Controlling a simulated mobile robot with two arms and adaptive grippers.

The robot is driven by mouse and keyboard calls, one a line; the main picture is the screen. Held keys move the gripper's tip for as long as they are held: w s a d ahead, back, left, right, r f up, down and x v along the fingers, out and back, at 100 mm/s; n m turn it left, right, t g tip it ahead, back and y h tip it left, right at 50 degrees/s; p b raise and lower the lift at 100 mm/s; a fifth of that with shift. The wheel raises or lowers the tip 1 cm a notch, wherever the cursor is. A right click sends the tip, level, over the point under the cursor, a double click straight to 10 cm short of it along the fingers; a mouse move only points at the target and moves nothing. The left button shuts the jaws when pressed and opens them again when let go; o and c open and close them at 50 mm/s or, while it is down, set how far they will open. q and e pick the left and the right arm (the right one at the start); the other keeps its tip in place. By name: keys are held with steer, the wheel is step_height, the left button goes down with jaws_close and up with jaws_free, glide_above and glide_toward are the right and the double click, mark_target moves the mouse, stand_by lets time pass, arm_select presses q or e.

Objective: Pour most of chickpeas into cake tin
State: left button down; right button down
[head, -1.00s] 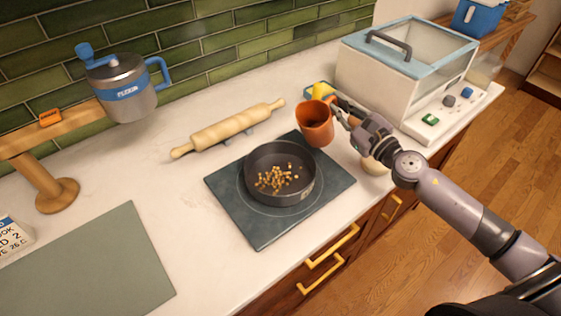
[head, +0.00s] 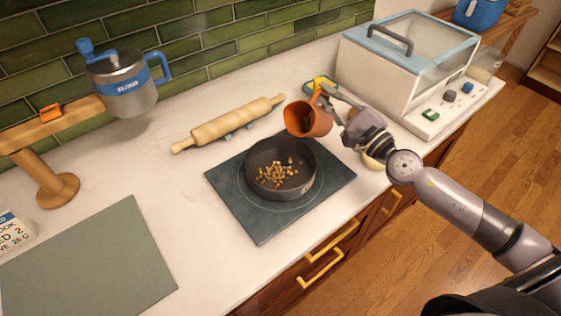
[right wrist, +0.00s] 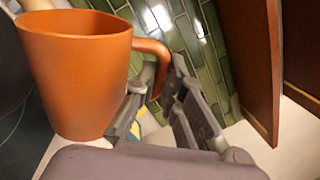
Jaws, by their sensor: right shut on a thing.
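The dark round cake tin (head: 308,183) stands on a dark slate square mat. Several chickpeas (head: 276,174) lie spread on its floor. My right gripper (head: 326,92) is shut on the handle of an orange mug (head: 317,121). The mug is tilted to the left, with its mouth toward the tin, above the tin's back right rim. In the right wrist view the mug (right wrist: 75,75) and its handle show beside the fingers (right wrist: 165,95). The inside of the mug is dark in the head view, so I cannot tell what is left in it. My left gripper is out of view.
The dark mat (head: 265,222) lies near the counter's front edge. A rolling pin (head: 230,124) lies behind it. A white glass-fronted appliance (head: 395,75) stands at the right, with a yellow sponge (head: 320,84) beside it. A grey-green board (head: 85,260) lies front left.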

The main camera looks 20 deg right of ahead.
mark_target(320, 110)
steer(key=shift+s+a+n, duration=0.1)
steer(key=shift+n, duration=0.2)
steer(key=shift+a+r+n, duration=0.1)
steer(key=shift+r+n, duration=0.2)
steer(key=shift+r, duration=0.15)
steer(key=shift+s+a+r+n+y+p, duration=0.2)
steer(key=shift+a+r+n+y+p, duration=0.3)
steer(key=shift+n, duration=0.4)
steer(key=shift+s+a+r+n, duration=0.35)
steer(key=shift+a+r+n, duration=0.15)
steer(key=shift+n, duration=0.3)
steer(key=a+n+p, duration=0.1)
steer(key=s+a+r+n+y+p, duration=0.1)
steer(key=a+n+p, duration=0.1)
steer(key=shift+s+a+r+n+p, duration=0.25)
steer(key=shift+s+a+n+p, duration=0.05)
steer(key=shift+s+n+p, duration=0.1)
steer(key=shift+s+a+r+g+y, duration=0.15)
steer(key=shift+a+g+y, duration=0.15)
steer(key=shift+y, duration=0.1)
steer(key=shift+d+n, duration=0.15)
steer(key=shift+n, duration=0.15)
